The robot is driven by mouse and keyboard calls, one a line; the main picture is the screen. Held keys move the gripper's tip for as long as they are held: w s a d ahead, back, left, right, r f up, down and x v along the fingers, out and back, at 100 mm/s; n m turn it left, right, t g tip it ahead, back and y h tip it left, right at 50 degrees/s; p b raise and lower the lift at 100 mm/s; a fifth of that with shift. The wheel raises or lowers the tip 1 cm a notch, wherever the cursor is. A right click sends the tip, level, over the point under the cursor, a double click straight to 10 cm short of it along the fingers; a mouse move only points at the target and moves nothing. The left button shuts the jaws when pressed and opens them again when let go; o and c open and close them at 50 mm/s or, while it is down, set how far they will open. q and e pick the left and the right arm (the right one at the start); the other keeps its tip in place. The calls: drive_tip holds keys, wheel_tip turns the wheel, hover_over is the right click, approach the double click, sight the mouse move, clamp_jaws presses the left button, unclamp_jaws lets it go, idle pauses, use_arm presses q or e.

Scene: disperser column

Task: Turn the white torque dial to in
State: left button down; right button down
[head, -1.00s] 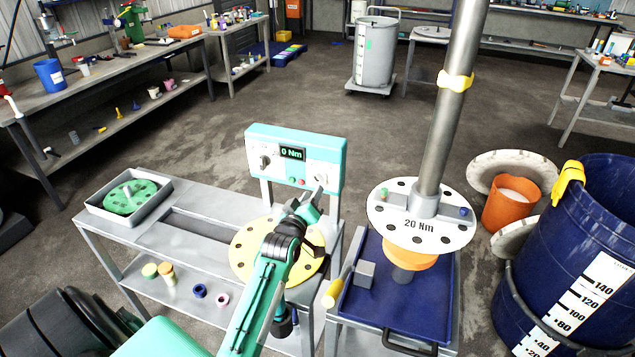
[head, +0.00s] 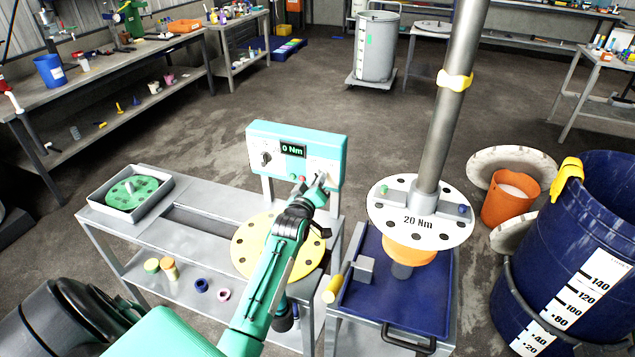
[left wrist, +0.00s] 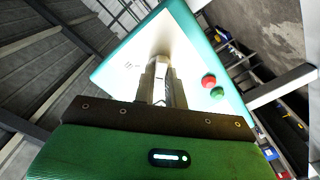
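The turquoise control box (head: 336,150) stands at the back of the bench, with a pale front and a display (head: 293,150) reading 0 Nm. My left gripper (head: 319,180) is at the right part of its front, where it covers the white torque dial. In the left wrist view the fingers (left wrist: 161,82) are close together and point at the pale panel (left wrist: 190,50). The dial's setting is hidden, and I cannot tell whether the fingers close on it. My right gripper is out of view.
A dark knob (head: 266,159) is on the box's left side. A red button (left wrist: 208,81) and a green button (left wrist: 217,92) lie beside the fingers. A yellow disc (head: 250,243) is below my forearm. A metal column with a white 20 Nm disc (head: 420,237) stands right.

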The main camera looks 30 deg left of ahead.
use_arm(q)
drive_tip(key=shift+m, duration=0.3)
drive_tip(key=shift+a+m+p, duration=0.15)
drive_tip(key=shift+m+p, duration=0.6)
drive_tip(key=shift+m, duration=6.95)
drive_tip(key=c, duration=1.5)
unclamp_jaws()
drive_tip(key=shift+o, duration=0.3)
drive_tip(key=shift+s, duration=0.1)
